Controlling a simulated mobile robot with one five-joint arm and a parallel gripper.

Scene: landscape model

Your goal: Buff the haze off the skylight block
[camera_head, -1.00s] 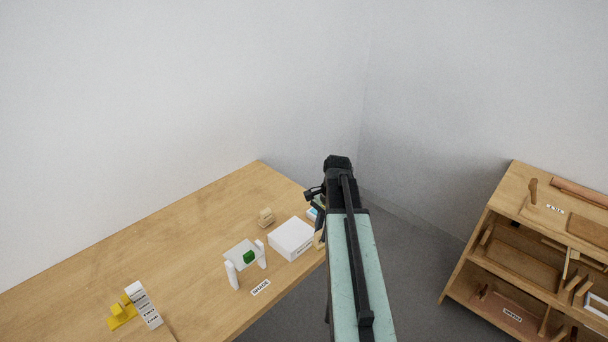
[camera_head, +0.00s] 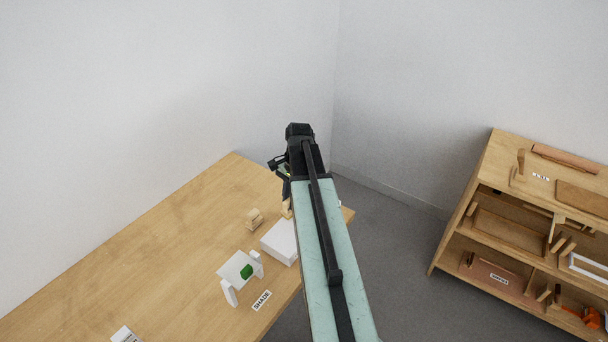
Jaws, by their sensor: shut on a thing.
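My gripper (camera_head: 286,190) is over the far right end of the table, mostly hidden behind my own arm. It is shut on a tan piece (camera_head: 287,209), of which only a small part shows. A white block (camera_head: 280,241) lies on the table just nearer than the gripper, partly covered by my arm. No label on it can be read, and I cannot tell whether it is the skylight block or whether it has haze.
A clear panel on white posts (camera_head: 228,292) stands with a green block (camera_head: 246,272), beside a SHADE label (camera_head: 262,300). A small wooden piece (camera_head: 254,219) lies on the table (camera_head: 170,250). A wooden shelf (camera_head: 485,165) stands at right across open floor.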

